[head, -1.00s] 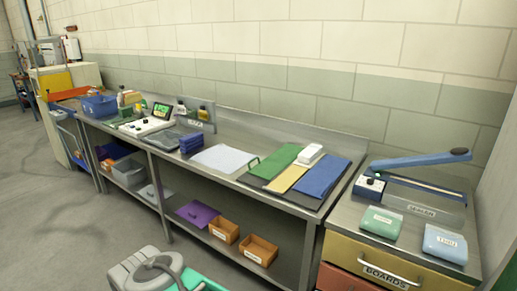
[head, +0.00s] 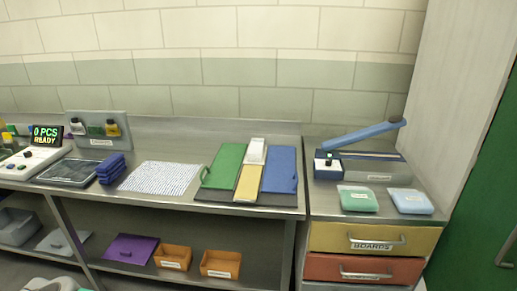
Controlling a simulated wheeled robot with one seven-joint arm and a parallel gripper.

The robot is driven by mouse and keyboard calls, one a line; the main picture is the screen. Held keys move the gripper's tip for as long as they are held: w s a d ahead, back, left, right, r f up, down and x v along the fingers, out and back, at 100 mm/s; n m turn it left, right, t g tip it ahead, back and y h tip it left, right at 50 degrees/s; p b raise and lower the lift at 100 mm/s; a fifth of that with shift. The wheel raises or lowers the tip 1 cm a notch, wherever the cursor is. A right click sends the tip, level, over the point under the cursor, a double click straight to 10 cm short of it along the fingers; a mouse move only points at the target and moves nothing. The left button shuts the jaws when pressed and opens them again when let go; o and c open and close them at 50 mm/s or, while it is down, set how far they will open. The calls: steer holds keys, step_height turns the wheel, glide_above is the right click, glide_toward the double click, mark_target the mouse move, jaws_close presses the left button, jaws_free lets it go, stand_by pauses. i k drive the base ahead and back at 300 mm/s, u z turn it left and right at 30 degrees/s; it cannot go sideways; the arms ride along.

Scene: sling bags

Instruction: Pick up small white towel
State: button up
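A small white towel (head: 160,178) with fine grey lines lies flat on the steel bench, left of the coloured boards. It looks unfolded, and nothing rests on it. I cannot make out my gripper in the head view. Only a pale grey shape shows at the bottom left edge, too cut off to identify.
Blue folded cloths (head: 111,168) sit just left of the towel. Right of it are a green board (head: 223,166), a yellow board and a blue board (head: 280,170). The steel shelf below holds a purple item (head: 131,249) and orange bins (head: 221,264). Drawers (head: 372,238) stand at right.

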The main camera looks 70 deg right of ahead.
mark_target(254, 153)
steer(key=z, duration=0.7)
steer(key=i, duration=0.95)
steer(key=z, duration=0.95)
steer(key=i, duration=0.6)
